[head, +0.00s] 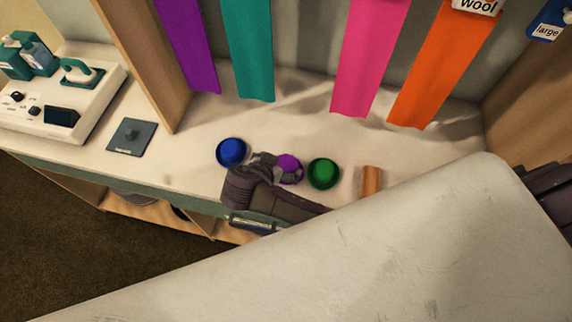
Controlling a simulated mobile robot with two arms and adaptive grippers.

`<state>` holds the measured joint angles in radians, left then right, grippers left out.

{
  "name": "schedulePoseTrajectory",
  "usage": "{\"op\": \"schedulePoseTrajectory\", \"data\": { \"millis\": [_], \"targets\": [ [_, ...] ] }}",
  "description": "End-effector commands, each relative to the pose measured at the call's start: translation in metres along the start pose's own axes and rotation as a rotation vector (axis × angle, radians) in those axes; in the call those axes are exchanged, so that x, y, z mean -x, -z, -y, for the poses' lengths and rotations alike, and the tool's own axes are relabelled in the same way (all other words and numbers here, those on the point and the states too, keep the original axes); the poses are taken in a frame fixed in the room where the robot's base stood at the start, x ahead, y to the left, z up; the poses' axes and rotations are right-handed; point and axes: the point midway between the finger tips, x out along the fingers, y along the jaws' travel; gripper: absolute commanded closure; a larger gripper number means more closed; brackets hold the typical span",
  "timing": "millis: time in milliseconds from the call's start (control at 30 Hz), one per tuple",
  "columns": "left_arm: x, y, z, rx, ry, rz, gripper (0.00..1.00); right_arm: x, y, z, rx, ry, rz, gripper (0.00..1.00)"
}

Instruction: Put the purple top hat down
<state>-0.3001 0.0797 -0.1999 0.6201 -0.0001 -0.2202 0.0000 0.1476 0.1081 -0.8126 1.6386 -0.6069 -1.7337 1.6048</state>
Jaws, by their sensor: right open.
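The purple top hat (290,165) is on the counter between a blue hat (231,152) and a green hat (323,173). Only part of its purple surface shows; my gripper covers the rest. My right gripper (277,171) is open at the purple hat's left side, with finger parts close around it. I cannot tell whether the fingers touch it, or whether its underside rests flat on the counter. My left gripper is not in view.
An orange-brown block (371,181) stands right of the green hat. Purple, teal, pink and orange strips hang behind. A dark square plate (132,137) and a white console (62,105) are at left, beyond a wooden divider (140,60). My pale arm link covers the lower right.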

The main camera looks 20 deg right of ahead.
Motion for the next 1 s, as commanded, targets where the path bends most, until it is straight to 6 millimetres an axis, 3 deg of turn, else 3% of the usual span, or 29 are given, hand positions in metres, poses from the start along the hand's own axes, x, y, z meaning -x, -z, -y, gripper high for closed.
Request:
{"op": "schedulePoseTrajectory", "data": {
  "millis": [167, 433, 733, 1000],
  "targets": [
    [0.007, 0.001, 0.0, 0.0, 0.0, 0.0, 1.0, -0.013, 0.004, -0.003, 0.002, -0.003, -0.004, 0.01],
    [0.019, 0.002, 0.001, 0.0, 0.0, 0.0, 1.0, -0.05, 0.003, -0.007, 0.002, 0.0, -0.002, 0.01],
    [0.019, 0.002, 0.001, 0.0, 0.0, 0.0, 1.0, -0.056, 0.001, -0.006, 0.001, 0.001, 0.001, 0.01],
    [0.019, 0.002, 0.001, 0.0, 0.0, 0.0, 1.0, -0.055, 0.001, -0.006, 0.001, 0.001, 0.001, 0.46]
  ]
}}
